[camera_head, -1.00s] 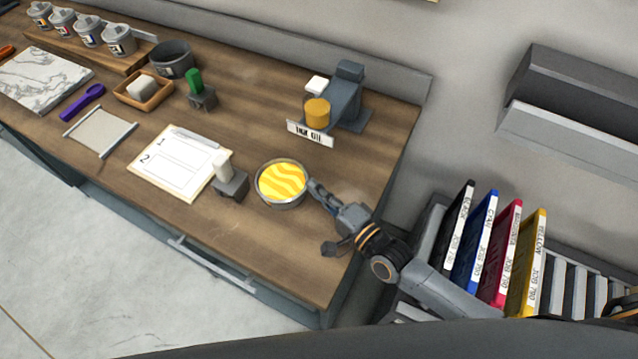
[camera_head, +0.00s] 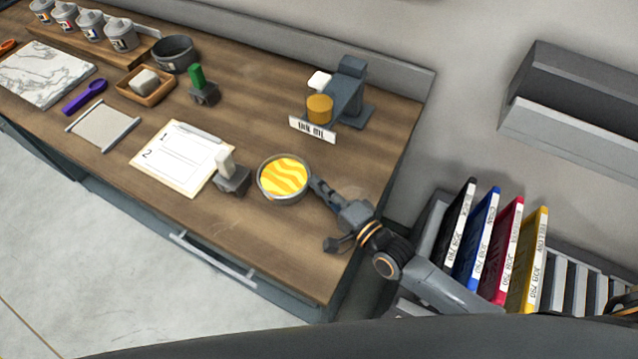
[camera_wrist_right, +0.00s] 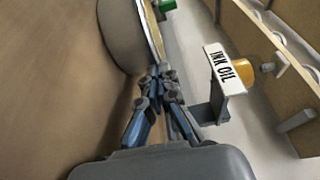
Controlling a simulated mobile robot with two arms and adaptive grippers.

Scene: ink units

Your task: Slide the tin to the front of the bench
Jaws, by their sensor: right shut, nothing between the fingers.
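The tin (camera_head: 284,179) is round and grey with a wavy yellow and orange top. It stands on the wooden bench (camera_head: 240,235), some way in from the front edge. My right gripper (camera_head: 316,184) is shut and empty, its fingertips at the tin's right side. In the right wrist view the tin's grey wall (camera_wrist_right: 122,35) is close beside the shut fingertips (camera_wrist_right: 158,72); whether they touch it I cannot tell. My left gripper is not in view.
A block with a white handle (camera_head: 232,177) stands left of the tin, near a clipboard (camera_head: 182,158). An ink oil stand (camera_head: 345,95) is behind. The bench in front of the tin is clear. A rack of coloured folders (camera_head: 490,245) stands at the right.

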